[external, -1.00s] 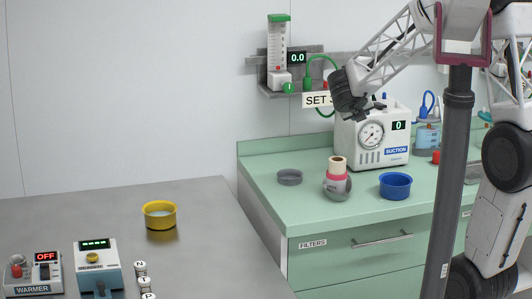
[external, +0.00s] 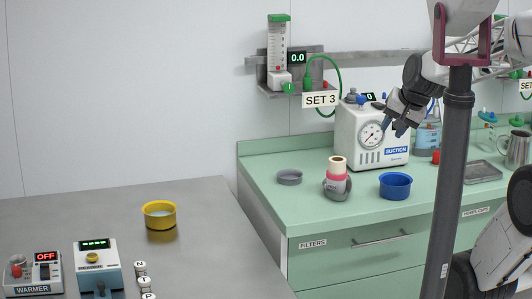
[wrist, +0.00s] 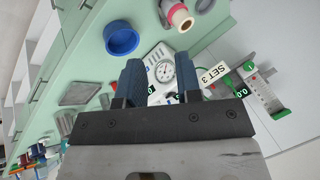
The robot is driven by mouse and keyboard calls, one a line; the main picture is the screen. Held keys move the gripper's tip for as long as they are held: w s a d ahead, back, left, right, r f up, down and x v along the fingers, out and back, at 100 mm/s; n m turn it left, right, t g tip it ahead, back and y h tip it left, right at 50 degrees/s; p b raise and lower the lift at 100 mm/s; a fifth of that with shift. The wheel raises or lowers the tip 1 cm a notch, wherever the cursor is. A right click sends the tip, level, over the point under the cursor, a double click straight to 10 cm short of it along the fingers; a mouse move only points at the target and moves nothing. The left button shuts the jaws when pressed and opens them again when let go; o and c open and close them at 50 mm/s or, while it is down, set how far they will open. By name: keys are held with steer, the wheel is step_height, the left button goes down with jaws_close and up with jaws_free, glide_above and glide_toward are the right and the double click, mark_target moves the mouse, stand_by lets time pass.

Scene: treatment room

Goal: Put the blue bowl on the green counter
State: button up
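The blue bowl (external: 395,186) stands upright on the green counter (external: 345,215), near its front edge and in front of the suction unit. It also shows in the wrist view (wrist: 121,38), above and left of my fingers. My gripper (external: 393,130) is in the air above the counter, in front of the suction unit's right side and above the bowl, apart from it. In the wrist view my gripper (wrist: 159,82) has its two blue fingers spread with nothing held between them. The bowl's inside looks empty.
The suction unit (external: 372,138) stands behind the bowl. A tape-topped grey and pink container (external: 337,181) and a grey dish (external: 289,177) are to its left. A metal tray (external: 480,172) lies right. A yellow bowl (external: 160,214) is on the metal table (external: 90,215).

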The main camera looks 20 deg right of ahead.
steer(key=s+d+f+n+g+h, duration=0.2)
steer(key=s+d+n, duration=0.3)
steer(key=s, duration=0.5)
steer(key=shift+d+g+h, duration=0.15)
steer(key=shift+g+h, duration=0.25)
steer(key=shift+g, duration=0.2)
